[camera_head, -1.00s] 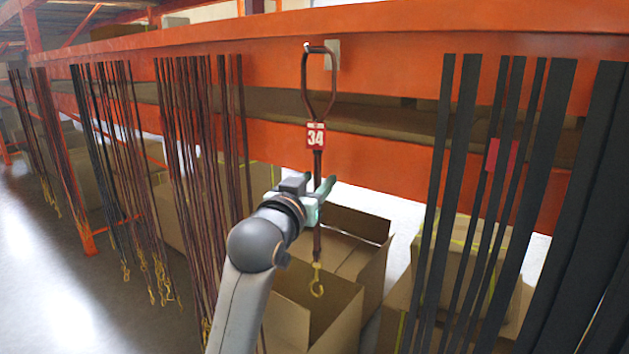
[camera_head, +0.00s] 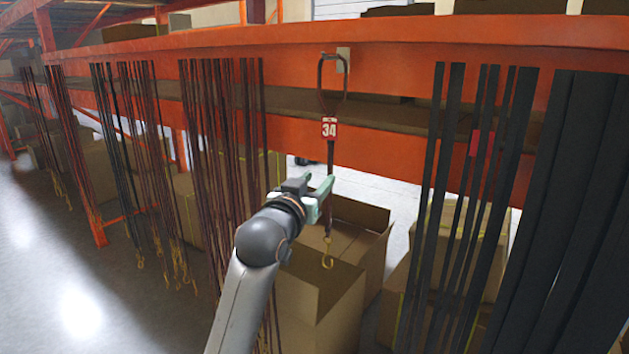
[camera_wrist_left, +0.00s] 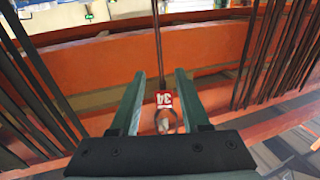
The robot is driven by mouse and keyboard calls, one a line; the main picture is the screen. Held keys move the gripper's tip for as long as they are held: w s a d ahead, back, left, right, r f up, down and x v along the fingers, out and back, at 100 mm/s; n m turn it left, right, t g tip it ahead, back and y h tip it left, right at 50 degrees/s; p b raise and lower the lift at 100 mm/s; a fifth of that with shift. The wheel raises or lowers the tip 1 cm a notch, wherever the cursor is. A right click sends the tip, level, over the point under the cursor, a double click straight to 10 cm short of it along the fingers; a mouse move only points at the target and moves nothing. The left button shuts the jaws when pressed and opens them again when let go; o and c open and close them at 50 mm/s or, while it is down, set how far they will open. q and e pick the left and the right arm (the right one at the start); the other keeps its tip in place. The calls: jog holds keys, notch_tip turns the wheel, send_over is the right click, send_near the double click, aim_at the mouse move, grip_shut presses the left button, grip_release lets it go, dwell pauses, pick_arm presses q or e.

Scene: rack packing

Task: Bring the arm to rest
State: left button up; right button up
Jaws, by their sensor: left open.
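My left gripper (camera_head: 319,186) is open in the middle of the head view, at the dark strap (camera_head: 330,155) that hangs from a hook on the orange beam. The strap has a loop on top, a red and white tag marked 34 (camera_head: 329,128) and a brass hook (camera_head: 327,262) at its lower end. In the left wrist view the tag (camera_wrist_left: 164,99) shows in the gap between the two green fingers (camera_wrist_left: 161,75). No grip on the strap shows; I cannot tell whether the fingers touch it. My right gripper is not in view.
Wide black straps (camera_head: 483,200) hang close on the right. Several brown straps (camera_head: 222,150) with brass hooks hang on the left. The orange rack beam (camera_head: 400,75) runs across behind. An open cardboard box (camera_head: 345,290) stands below the tagged strap. Grey floor (camera_head: 80,260) lies clear at left.

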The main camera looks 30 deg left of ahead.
pick_arm(q)
jog(key=shift+s, duration=0.2)
jog(key=shift+f, duration=0.1)
jog(key=s+d+f+m+g+h, duration=0.1)
jog(key=s+d+f+g, duration=0.15)
jog(key=f, duration=0.75)
jog(key=s+d+f+m+g+h, duration=0.1)
jog(key=s+d+f, duration=0.2)
jog(key=f, duration=0.8)
jog(key=s+d+f+m+g+h, duration=0.1)
jog(key=s+d+f, duration=0.15)
jog(key=f, duration=0.75)
jog(key=s+d+f+g+h, duration=0.1)
jog(key=s+d+f+g, duration=0.1)
jog(key=s+f, duration=0.6)
jog(key=s+d+f+g+h+p, duration=0.1)
jog(key=s+d+f, duration=0.3)
jog(key=s+f, duration=0.5)
jog(key=s+g, duration=0.1)
jog(key=s, duration=0.4)
jog(key=shift+s+d+f+m, duration=0.25)
jog(key=shift+s+d+m, duration=0.05)
jog(key=shift+m, duration=0.1)
jog(key=shift+w+d, duration=0.1)
